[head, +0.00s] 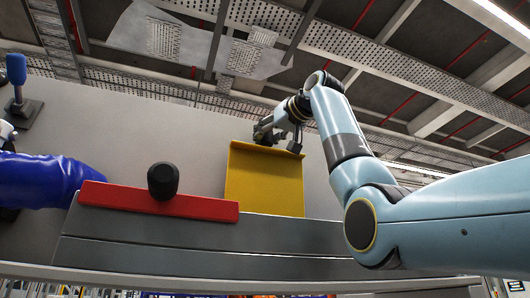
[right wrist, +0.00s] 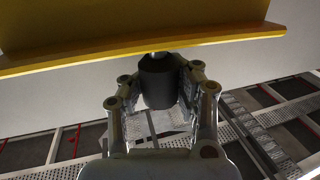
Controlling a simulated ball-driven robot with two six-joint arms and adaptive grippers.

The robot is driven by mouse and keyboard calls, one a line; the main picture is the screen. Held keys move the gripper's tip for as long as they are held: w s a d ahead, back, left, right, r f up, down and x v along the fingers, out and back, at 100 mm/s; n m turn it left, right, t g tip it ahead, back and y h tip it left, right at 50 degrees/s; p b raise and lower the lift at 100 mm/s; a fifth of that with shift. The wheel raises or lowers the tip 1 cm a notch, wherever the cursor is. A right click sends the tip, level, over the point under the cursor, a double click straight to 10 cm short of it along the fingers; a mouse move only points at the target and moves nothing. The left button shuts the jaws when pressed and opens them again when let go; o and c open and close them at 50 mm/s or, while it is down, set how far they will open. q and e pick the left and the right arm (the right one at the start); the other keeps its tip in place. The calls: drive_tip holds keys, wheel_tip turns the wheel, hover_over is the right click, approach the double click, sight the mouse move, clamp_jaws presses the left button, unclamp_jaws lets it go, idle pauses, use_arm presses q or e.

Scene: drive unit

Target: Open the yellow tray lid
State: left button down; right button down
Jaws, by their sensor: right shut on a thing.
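The yellow tray lid (head: 264,185) shows in the head view as a flat panel with a raised lip along its upper edge, right of centre. My right gripper (head: 278,131) is at that lip, partly hidden behind it. In the right wrist view, the lid's yellow underside or face (right wrist: 130,25) spans the top. There my right gripper is shut on a dark cylindrical knob (right wrist: 158,82) that joins the yellow lip. I cannot tell the lid's exact opening angle. My left gripper is not in view.
A red strip (head: 120,197) with a black knob (head: 163,182) lies left of the yellow lid, on a grey front edge (head: 200,245). A shiny blue object (head: 40,180) is at the left. A dark stand with a blue top (head: 17,75) is beyond it. Grey surface between is clear.

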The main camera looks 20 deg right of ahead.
drive_tip(key=s+f+n+t+y+b, duration=0.1)
drive_tip(key=s+t+b, duration=0.2)
drive_tip(key=s+b, duration=0.4)
drive_tip(key=shift+s+d+f+b, duration=0.15)
drive_tip(key=shift+s+f+b, duration=0.15)
drive_tip(key=shift+b, duration=0.95)
drive_tip(key=c, duration=0.9)
unclamp_jaws()
drive_tip(key=shift+d, duration=0.15)
drive_tip(key=shift+c, duration=0.2)
drive_tip(key=v, duration=1.2)
drive_tip(key=shift+f, duration=0.1)
